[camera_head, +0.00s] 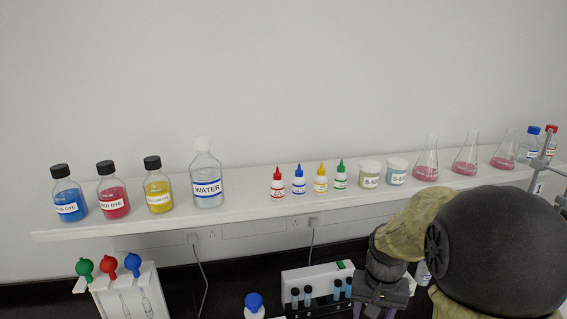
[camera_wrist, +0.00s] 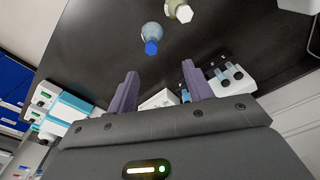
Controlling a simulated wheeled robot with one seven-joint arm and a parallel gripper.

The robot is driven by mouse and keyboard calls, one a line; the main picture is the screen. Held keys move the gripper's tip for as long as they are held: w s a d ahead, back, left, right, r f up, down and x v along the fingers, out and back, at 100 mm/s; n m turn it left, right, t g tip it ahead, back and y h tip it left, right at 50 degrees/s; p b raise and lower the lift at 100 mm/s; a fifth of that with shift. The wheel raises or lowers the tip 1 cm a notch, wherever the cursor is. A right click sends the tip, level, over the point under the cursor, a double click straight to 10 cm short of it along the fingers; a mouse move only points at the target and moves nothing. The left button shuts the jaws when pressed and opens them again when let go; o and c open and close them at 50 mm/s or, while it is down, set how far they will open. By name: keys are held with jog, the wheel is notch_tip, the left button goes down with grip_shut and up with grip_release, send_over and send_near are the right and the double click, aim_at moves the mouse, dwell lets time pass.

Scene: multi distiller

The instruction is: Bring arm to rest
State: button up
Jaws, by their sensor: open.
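My arm shows at the lower right of the head view, with a dark round joint and tan cloth covering. My gripper (camera_wrist: 158,92) shows in the wrist view with its two purple fingers apart and nothing between them. The gripper is over the dark bench, near a white vial block (camera_head: 318,287). A blue-capped bottle (camera_wrist: 151,38) stands beyond the fingers in the wrist view, apart from them.
A white shelf (camera_head: 255,212) carries dye bottles, a water bottle (camera_head: 207,175), small dropper bottles, jars and pink flasks (camera_head: 465,155). A white rack (camera_head: 122,290) with coloured bulbs stands at the lower left. White-and-blue equipment (camera_wrist: 62,112) is left in the wrist view.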

jog(key=s+a+f+n+t, duration=0.1)
jog(key=s+a+f+n, duration=0.1)
jog(key=s+a, duration=0.4)
jog(key=s+n, duration=0.1)
jog(key=s, duration=0.2)
jog(key=shift+f+n+t, duration=0.3)
jog(key=shift+t, duration=0.1)
